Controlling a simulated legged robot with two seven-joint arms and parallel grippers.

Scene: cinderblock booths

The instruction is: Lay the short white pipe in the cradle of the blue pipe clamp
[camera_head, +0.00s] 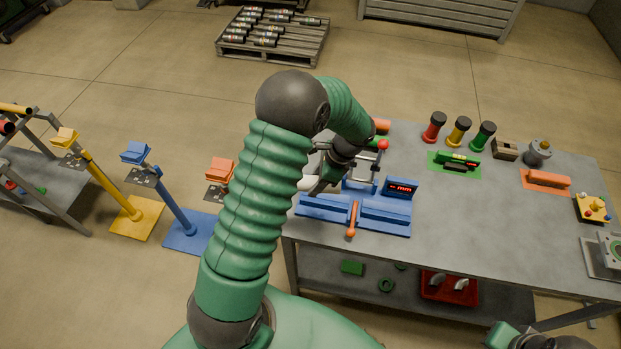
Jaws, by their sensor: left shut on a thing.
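My left gripper (320,186) is over the left end of the workbench, pointing down, and is shut on the short white pipe (305,184). Only a small white part of the pipe shows beside the fingers; my arm hides the rest. The blue pipe clamp (359,186), with a grey frame and a red ball knob (383,145), stands just right of the gripper. Its cradle is partly hidden by my wrist, so I cannot tell whether the pipe touches it. My right gripper is not in view; only part of that arm shows at the bottom right.
A blue measuring fixture (384,216) with an orange lever and a display lies in front of the clamp. Red, yellow and green cylinders (459,131) stand at the back. The bench middle (470,215) is clear. Blue (170,195) and yellow stands are left.

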